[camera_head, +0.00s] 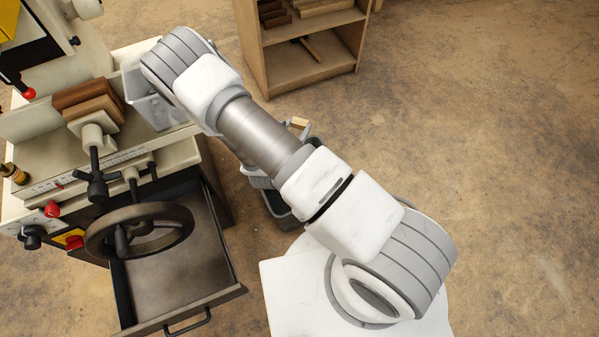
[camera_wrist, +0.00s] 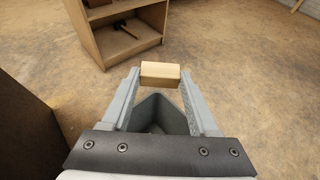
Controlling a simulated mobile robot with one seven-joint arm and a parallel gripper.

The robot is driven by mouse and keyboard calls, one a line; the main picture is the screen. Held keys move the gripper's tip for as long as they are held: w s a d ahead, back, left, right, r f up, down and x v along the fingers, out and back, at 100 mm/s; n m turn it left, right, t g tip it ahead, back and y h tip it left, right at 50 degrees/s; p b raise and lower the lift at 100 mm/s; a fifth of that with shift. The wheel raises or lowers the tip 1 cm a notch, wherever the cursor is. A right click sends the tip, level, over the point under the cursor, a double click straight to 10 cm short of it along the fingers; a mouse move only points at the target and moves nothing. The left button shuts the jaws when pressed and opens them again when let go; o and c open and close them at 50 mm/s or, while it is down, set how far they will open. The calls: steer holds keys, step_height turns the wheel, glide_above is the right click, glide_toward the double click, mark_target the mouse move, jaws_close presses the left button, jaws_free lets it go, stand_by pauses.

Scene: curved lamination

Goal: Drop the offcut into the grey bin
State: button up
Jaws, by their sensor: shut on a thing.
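The offcut is a small pale wooden block (camera_wrist: 160,74), held between the tips of my gripper (camera_wrist: 160,78). It also shows in the head view (camera_head: 299,122), partly hidden behind my arm. My gripper is shut on it. A dark grey bin (camera_wrist: 157,104) stands on the floor below; in the wrist view its open top shows between my fingers, with the block held above it. In the head view the bin (camera_head: 277,207) is mostly hidden by my arm, and I cannot tell exactly how the block lines up over it.
A machine with a black handwheel (camera_head: 140,230) and an open drawer (camera_head: 178,275) stands at left. A light grey container (camera_head: 146,100) and brown wooden blocks (camera_head: 88,97) sit on its table. A wooden shelf (camera_head: 312,68) stands behind. The floor at right is clear.

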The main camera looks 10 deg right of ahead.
step_height(320, 180, down, 24)
steer(key=s+b, duration=0.2)
steer(key=b, duration=0.9)
steer(key=shift+d+m+b, duration=0.15)
steer(key=shift+m+b, duration=0.15)
steer(key=shift+b, duration=0.1)
steer(key=shift+r, duration=0.15)
steer(key=o, duration=1.4)
steer(key=p+v, duration=0.5)
steer(key=v, duration=1.2)
steer(key=shift+a+r, duration=0.15)
steer(key=shift+a, duration=0.15)
steer(key=shift+w, duration=0.1)
